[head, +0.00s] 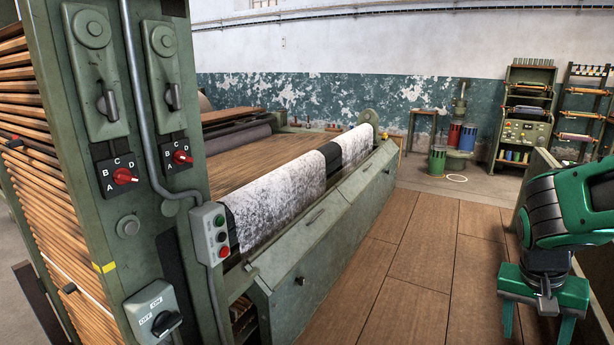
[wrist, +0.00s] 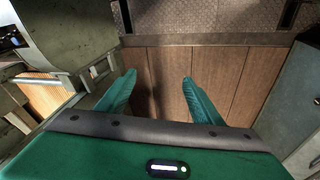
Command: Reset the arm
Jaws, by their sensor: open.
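My gripper (head: 538,322) hangs at the right edge of the head view, its green fingers pointing down over the plank floor. In the wrist view my gripper (wrist: 159,82) shows two teal fingers spread wide apart. Nothing is between them, only brown planks below. My green and black arm enters from the right edge, and part of it is cut off.
A green machine stands at left with rotary switches (head: 124,176), a push-button box (head: 211,234) and a speckled white cloth (head: 280,190). The plank floor (head: 400,280) beside it is clear. Shelving (head: 524,115) and drums (head: 455,133) stand at the back.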

